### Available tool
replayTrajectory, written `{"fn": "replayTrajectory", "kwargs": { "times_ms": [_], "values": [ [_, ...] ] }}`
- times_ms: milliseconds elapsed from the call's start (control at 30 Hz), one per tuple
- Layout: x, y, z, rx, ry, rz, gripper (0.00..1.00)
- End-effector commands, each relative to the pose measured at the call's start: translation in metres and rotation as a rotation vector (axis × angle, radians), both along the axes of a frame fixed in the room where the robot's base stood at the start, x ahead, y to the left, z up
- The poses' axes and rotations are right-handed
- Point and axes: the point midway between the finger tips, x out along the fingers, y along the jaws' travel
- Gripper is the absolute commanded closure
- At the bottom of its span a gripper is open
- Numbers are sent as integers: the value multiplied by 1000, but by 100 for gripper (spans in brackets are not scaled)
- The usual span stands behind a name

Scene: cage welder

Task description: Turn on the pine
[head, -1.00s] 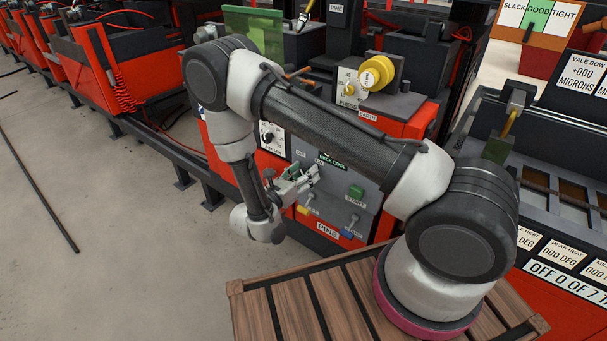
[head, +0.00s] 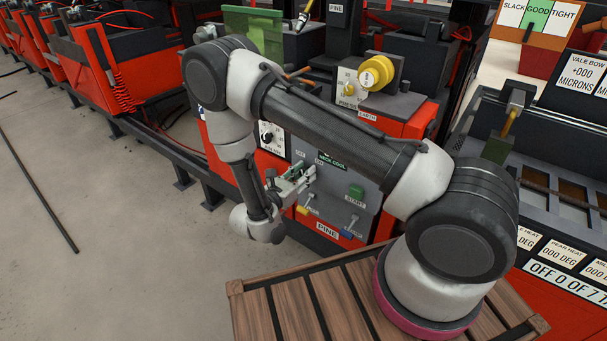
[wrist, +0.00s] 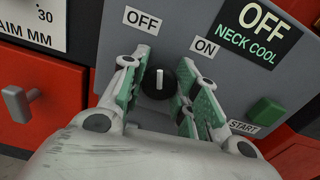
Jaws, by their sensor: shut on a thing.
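The pine station is a red cabinet with a grey control panel and a PINE plate (head: 327,231). In the wrist view, a black round knob (wrist: 157,85) with a white mark sits below the OFF label (wrist: 142,20) and the ON label (wrist: 205,47). The mark points nearer to OFF than to ON. A display (wrist: 258,30) reads OFF, NECK COOL. My gripper (head: 305,176) is at the panel. In the wrist view my gripper (wrist: 158,92) has its green-padded fingers on both sides of the knob, shut on it.
A grey handle (wrist: 17,103) stands out at the left in the wrist view. A yellow knob (head: 376,71) is above on the cabinet.

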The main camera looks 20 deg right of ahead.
Motion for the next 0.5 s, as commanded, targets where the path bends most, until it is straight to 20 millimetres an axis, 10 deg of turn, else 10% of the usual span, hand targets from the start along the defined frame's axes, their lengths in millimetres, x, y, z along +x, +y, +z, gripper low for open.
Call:
{"fn": "replayTrajectory", "kwargs": {
  "times_ms": [500],
  "values": [
    [-1,0,0,280,-386,1,94]
  ]
}}
